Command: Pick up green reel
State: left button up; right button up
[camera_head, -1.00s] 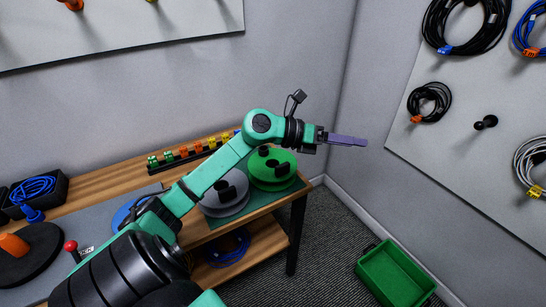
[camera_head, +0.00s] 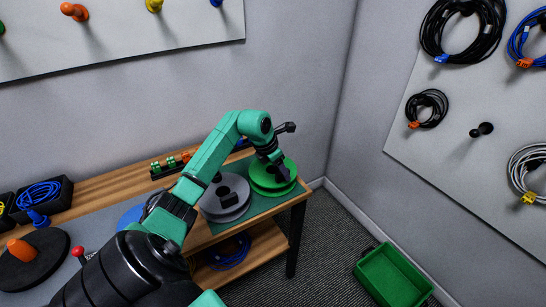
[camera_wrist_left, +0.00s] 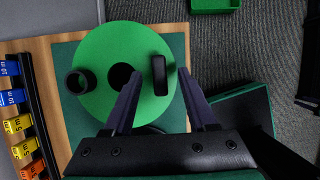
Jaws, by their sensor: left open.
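The green reel (camera_head: 262,182) lies flat on the right end of the workbench, on a green mat. In the left wrist view the green reel (camera_wrist_left: 105,50) has a dark central hole, a black ring post on its left and a black upright handle (camera_wrist_left: 159,75) on its right. My left gripper (camera_head: 284,178) is over the reel, pointing down. In the left wrist view my left gripper (camera_wrist_left: 159,76) is open, with its two fingers on either side of the black handle. I cannot tell whether they touch it. My right gripper is not in view.
A grey reel (camera_head: 224,208) sits just left of the green one. Labelled cable tags (camera_wrist_left: 14,97) stand in a rack along the bench back. A green crate (camera_head: 392,277) is on the floor at right. Cables hang on the right wall board (camera_head: 445,130).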

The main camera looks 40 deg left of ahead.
pick_arm(q)
jog(key=shift+x, duration=1)
jog(key=shift+r, duration=0.15)
grip_shut()
jog(key=shift+w, duration=0.1)
dwell(0.4)
